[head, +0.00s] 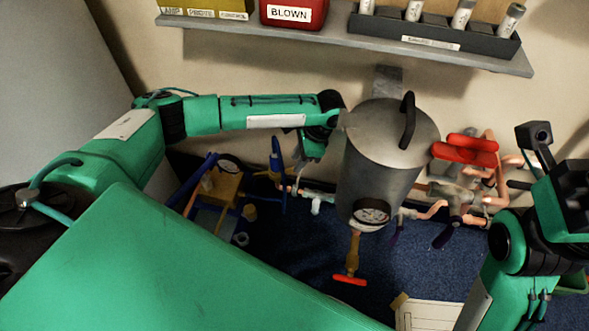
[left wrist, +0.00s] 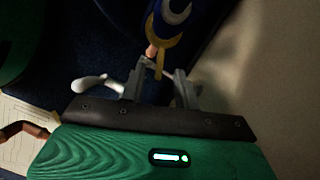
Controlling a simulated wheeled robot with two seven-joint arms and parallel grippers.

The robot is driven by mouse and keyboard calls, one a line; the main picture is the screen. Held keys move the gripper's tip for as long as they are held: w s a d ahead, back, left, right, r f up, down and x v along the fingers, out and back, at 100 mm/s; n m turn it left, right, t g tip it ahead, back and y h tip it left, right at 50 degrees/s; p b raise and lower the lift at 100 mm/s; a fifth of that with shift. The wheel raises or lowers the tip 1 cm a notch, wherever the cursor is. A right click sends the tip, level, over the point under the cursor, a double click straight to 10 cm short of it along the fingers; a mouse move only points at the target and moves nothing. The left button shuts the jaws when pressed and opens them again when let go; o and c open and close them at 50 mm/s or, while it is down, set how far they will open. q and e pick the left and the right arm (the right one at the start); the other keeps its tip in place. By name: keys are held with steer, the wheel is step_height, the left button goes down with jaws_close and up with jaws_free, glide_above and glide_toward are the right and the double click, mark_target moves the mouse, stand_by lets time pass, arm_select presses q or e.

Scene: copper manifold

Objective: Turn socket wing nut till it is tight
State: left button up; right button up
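A blue two-winged piece with a yellow hub (head: 277,172) stands left of the grey tank in the head view; I take it for the socket wing nut, though this is not certain. My left gripper (head: 302,168) is just to its right, partly hidden by its own wrist. In the left wrist view the two grey fingers (left wrist: 158,78) are apart. A yellow strip and a blue curved part (left wrist: 174,12) show between and beyond their tips; contact cannot be told. My right arm is at the right edge of the head view, its finger opening unclear.
A grey tank (head: 378,165) with a gauge hangs close right of my left gripper. Copper pipes with a red handle (head: 465,150) are farther right. A shelf (head: 450,53) with boxes and bottles is above.

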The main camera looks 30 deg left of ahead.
mark_target(292, 168)
arm_select(q)
steer(key=shift+b+x, duration=0.55)
steer(key=shift+x, duration=1.05)
